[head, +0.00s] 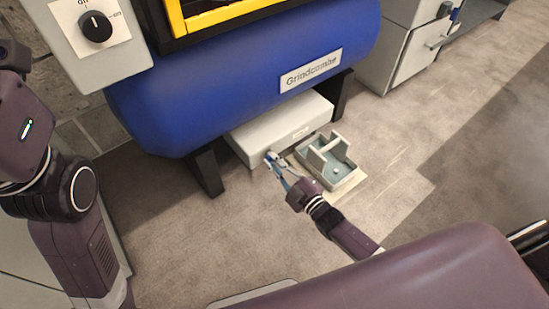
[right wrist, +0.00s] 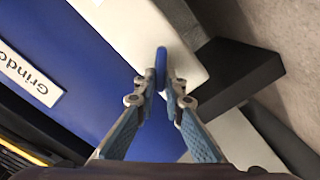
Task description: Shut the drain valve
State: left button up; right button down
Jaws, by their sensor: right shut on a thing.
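The drain valve shows as a small blue handle (right wrist: 161,62) in the right wrist view, against the front of a white box (head: 252,143) under the blue tank. My right gripper (head: 273,160) is at the lower front of that box in the head view. In the right wrist view its fingertips (right wrist: 161,85) are closed on the lower end of the blue handle. The valve body is hidden behind the fingers, and the handle is too small to make out clearly in the head view. My left arm shows at the left edge, but its gripper is out of view.
The blue tank (head: 230,75) labelled Grindcombe stands on black legs (head: 207,173) above the box. A grey-green tray with upright walls (head: 340,177) sits on the floor just right of my right gripper. A grey cabinet (head: 405,50) stands at the back right.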

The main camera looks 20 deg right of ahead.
jog(key=n, duration=0.4)
jog(key=shift+a+f+n, duration=0.2)
jog(key=shift+f+n, duration=0.05)
jog(key=shift+n, duration=0.05)
jog(key=shift+s+f+n, duration=0.1)
jog(key=shift+f+n, duration=0.05)
jog(key=shift+n, duration=0.85)
jog(key=shift+f+n, duration=0.1)
jog(key=shift+n, duration=0.9)
jog(key=shift+b, duration=0.3)
jog(key=c, duration=2)
grip_release()
jog(key=v, duration=1.2)
